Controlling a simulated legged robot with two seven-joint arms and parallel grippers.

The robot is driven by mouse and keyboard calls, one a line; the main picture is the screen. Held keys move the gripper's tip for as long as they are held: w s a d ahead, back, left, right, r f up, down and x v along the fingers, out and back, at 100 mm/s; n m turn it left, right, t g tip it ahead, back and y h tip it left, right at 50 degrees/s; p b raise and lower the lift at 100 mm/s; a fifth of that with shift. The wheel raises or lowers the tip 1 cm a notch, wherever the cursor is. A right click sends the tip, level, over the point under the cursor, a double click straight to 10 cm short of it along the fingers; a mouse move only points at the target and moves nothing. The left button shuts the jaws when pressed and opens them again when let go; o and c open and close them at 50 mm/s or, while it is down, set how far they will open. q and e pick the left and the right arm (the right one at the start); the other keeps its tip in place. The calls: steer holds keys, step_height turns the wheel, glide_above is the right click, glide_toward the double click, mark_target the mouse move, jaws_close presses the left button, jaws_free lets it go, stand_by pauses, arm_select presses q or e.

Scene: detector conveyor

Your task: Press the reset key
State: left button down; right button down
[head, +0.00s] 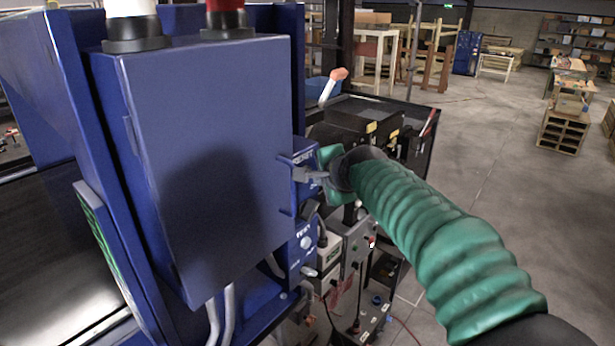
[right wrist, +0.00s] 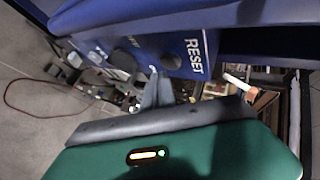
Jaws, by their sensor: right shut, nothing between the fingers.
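The blue control box (head: 215,170) fills the left half of the head view. Its narrow side panel carries a "RESET" label (right wrist: 193,57), and in the right wrist view a round dark blue key (right wrist: 171,61) sits beside that label. My right gripper (head: 299,168) is at this side panel, its grey fingers closed and empty. In the right wrist view the fingertips (right wrist: 154,73) show just left of the round key; I cannot tell whether they touch the panel. In the head view the fingers partly cover the key area. My left gripper is not in view.
Lower on the side panel are another label and a light round knob (head: 305,242). Grey cables (head: 222,320) hang below the box. A cart with dark equipment (head: 365,128) stands close behind the gripper. Open floor (head: 490,165) lies to the right.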

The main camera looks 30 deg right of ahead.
steer(key=s+b, duration=0.1)
steer(key=s+d+b, duration=0.1)
steer(key=s, duration=0.1)
steer(key=s+d+b, duration=0.1)
steer(key=shift+s, duration=0.35)
steer(key=shift+w, duration=0.1)
stand_by(0.3)
steer(key=shift+f, duration=0.1)
